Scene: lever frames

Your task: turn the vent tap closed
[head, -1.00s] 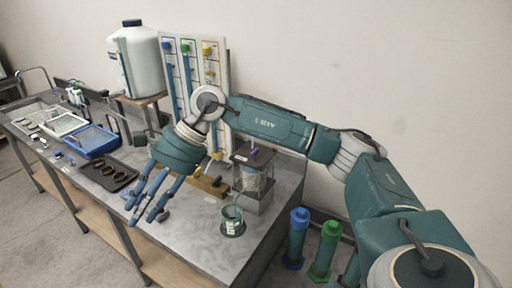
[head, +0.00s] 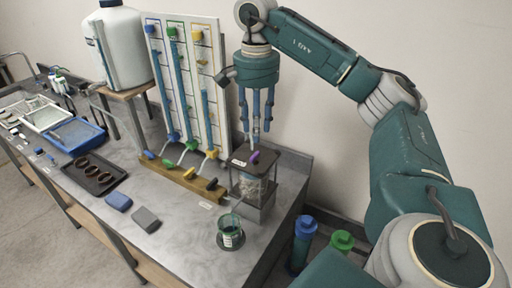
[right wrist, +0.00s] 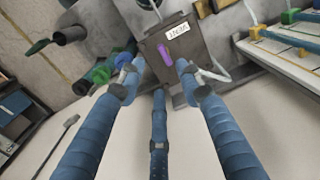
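The vent tap is a purple lever (head: 254,157) on the dark lid (head: 262,166) of a clear box at the right end of the bench. In the right wrist view the purple lever (right wrist: 164,54) lies lengthwise, slightly tilted, beside a white label (right wrist: 178,31) that seems to read VENT. My right gripper (head: 256,130) points down just above the lid. In the right wrist view its fingers (right wrist: 158,80) are spread on both sides of the lever, with nothing between them and apart from it. My left gripper is not in view.
A wooden block (head: 180,176) with several coloured levers stands left of the box, before an upright tube panel (head: 206,75). A white jug (head: 122,45) stands behind.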

